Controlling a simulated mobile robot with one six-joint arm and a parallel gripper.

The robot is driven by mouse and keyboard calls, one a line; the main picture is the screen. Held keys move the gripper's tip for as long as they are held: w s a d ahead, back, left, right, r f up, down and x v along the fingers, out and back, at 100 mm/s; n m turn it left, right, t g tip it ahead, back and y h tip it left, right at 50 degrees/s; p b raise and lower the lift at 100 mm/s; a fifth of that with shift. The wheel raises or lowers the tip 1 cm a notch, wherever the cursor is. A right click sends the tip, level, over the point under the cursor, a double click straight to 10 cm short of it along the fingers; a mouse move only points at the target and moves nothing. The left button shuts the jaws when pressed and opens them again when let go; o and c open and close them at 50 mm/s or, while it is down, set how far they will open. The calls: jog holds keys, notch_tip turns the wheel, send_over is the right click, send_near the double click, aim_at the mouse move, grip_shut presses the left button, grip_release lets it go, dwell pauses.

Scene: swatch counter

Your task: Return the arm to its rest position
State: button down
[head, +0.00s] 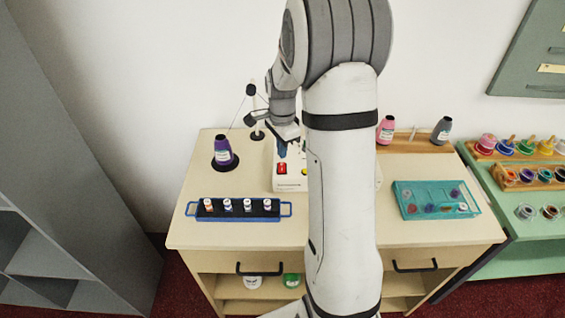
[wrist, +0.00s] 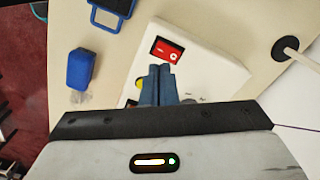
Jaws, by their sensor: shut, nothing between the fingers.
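My gripper (wrist: 160,72) is shut and empty, its two blue fingers pressed together in the wrist view. In the head view the gripper (head: 283,152) hangs at the end of my bent arm, over the white machine (head: 290,181) on the counter. The machine's red switch (wrist: 163,50) lies just beyond the fingertips in the wrist view. A yellow button on it is partly hidden by the fingers. My forearm covers the middle of the counter and much of the machine in the head view.
A blue rack (head: 285,210) with several small bottles stands at the counter's front left. A purple thread spool (head: 222,151) stands behind it. A teal tray (head: 409,213) with small items is at right. Pink (head: 386,129) and grey (head: 441,131) spools stand at the back.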

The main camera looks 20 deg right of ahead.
jog(key=shift+r, duration=0.7)
jog(key=s+a+r+n+t, duration=0.2)
jog(key=s+a+r+n, duration=0.4)
jog(key=s+r+n, duration=0.3)
jog(key=s+a+r+n, duration=0.1)
jog(key=s+n, duration=0.1)
jog(key=s, duration=0.2)
jog(key=s+a+r+n+t, duration=0.1)
jog(key=s+a+n, duration=0.1)
jog(key=s, duration=0.3)
jog(key=s+a+r+n, duration=0.1)
jog(key=s+n, duration=0.2)
jog(key=s, duration=0.2)
jog(key=shift+a+r+n, duration=0.15)
jog(key=shift+a+n, duration=0.1)
jog(key=shift+n, duration=0.15)
